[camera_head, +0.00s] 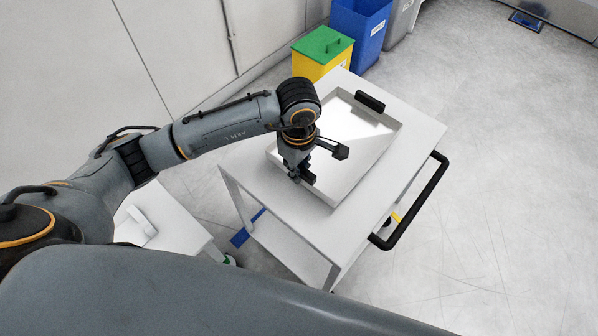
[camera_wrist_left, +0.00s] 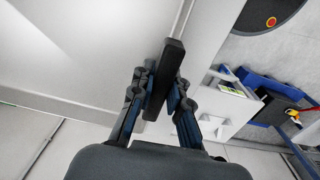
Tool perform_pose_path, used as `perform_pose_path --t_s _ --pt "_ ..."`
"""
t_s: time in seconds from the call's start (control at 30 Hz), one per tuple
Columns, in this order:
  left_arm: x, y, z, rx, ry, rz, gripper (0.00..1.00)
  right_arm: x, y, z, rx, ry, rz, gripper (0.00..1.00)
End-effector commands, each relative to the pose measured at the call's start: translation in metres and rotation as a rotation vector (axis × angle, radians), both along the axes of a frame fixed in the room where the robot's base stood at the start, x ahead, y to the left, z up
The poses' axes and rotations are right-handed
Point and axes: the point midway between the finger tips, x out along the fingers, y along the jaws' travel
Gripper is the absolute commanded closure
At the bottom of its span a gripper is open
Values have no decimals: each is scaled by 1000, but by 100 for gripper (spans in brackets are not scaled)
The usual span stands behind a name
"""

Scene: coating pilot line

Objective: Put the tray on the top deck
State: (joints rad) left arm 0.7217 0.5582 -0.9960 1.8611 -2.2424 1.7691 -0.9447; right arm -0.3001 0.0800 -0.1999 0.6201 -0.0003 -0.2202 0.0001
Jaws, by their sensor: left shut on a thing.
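The tray (camera_head: 366,142) is white and shallow with a bright inside and a black handle at each end. It lies level over the white top deck (camera_head: 425,128) of a cart, within its edges. I cannot tell whether it rests fully on the deck. My left gripper (camera_head: 303,176) points down at the tray's near left end. In the left wrist view its fingers (camera_wrist_left: 160,88) are shut on the black tray handle (camera_wrist_left: 172,58), beside the tray wall. The far handle (camera_head: 370,101) is free. My right gripper is not in view.
The cart has a black push handle (camera_head: 416,203) on its right and a lower deck (camera_head: 283,243). A yellow bin with a green lid (camera_head: 322,50) and a blue bin (camera_head: 361,28) stand behind it. A low white table (camera_head: 165,222) is at left. The floor at right is clear.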

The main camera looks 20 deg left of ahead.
Motion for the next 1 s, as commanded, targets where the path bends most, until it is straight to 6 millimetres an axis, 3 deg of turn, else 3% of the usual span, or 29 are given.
perform_pose_path --t_s 0.4,0.67,0.7,0.8,1.0 --pt "9 4 -38 -3 -2 -1 100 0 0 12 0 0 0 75" --pt "10 4 -42 -2 -6 -1 100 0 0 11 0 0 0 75" --pt "9 4 -43 -1 -2 -1 82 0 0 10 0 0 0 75" --pt "9 4 -43 -1 -2 -1 62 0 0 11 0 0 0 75" --pt "9 4 -42 -1 -2 -1 62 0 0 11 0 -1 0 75"
